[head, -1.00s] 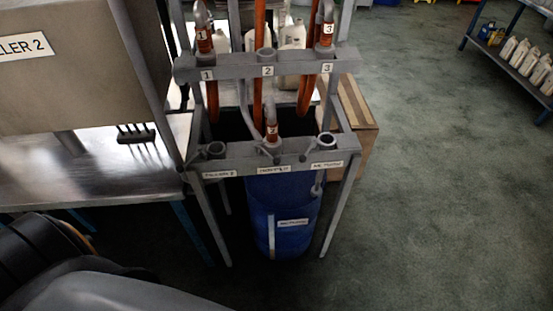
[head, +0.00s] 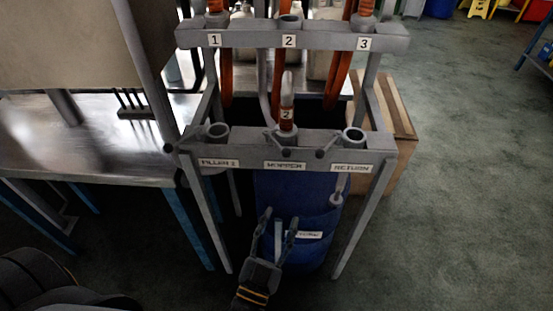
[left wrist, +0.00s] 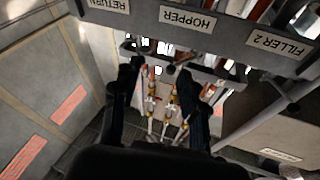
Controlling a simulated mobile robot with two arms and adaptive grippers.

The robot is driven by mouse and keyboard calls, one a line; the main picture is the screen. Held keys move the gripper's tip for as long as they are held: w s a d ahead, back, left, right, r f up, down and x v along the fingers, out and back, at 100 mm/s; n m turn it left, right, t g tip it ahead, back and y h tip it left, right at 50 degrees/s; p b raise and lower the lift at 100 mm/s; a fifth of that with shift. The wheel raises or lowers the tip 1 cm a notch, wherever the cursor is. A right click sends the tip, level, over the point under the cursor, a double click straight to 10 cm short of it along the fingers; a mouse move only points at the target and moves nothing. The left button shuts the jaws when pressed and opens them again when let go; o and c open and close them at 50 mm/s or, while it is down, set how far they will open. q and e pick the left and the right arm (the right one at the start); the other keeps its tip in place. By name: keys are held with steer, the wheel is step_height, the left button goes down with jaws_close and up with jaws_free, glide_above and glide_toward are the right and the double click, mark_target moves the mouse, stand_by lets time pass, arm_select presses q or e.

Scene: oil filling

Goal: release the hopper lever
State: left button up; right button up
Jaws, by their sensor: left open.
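The hopper port stands in the middle of the rack's lower bar, above the HOPPER label (head: 285,166). A hose end tagged 2 (head: 287,114) is seated in it. A small dark lever (head: 269,134) shows at the port's left side. My left gripper (head: 280,216) is open and empty, below the lower bar and in front of the blue drum, apart from the lever. In the left wrist view its fingers (left wrist: 172,79) are spread below the HOPPER label (left wrist: 188,20), which appears upside down. My right gripper is not in view.
The FILLER 2 port (head: 217,131) and RETURN port (head: 353,134) stand empty on either side. The upper bar (head: 251,40) holds orange hoses. A blue drum (head: 270,190) stands under the rack, a steel table (head: 60,150) to the left, a cardboard box (head: 402,150) behind right. Floor at right is clear.

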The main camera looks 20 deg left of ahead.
arm_select(q)
steer(key=n+t+y, duration=0.1)
steer(key=y, duration=0.1)
glide_toward(287, 154)
steer(key=x, duration=0.3)
steer(key=p+x, duration=0.1)
steer(key=x, duration=0.3)
steer(key=p+x, duration=0.1)
steer(key=x, duration=0.2)
steer(key=shift+w+a+f, duration=0.15)
steer(key=shift+w+f, duration=0.1)
steer(key=shift+w, duration=0.15)
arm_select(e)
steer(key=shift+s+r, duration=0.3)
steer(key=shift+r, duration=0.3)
arm_select(q)
jaws_close()
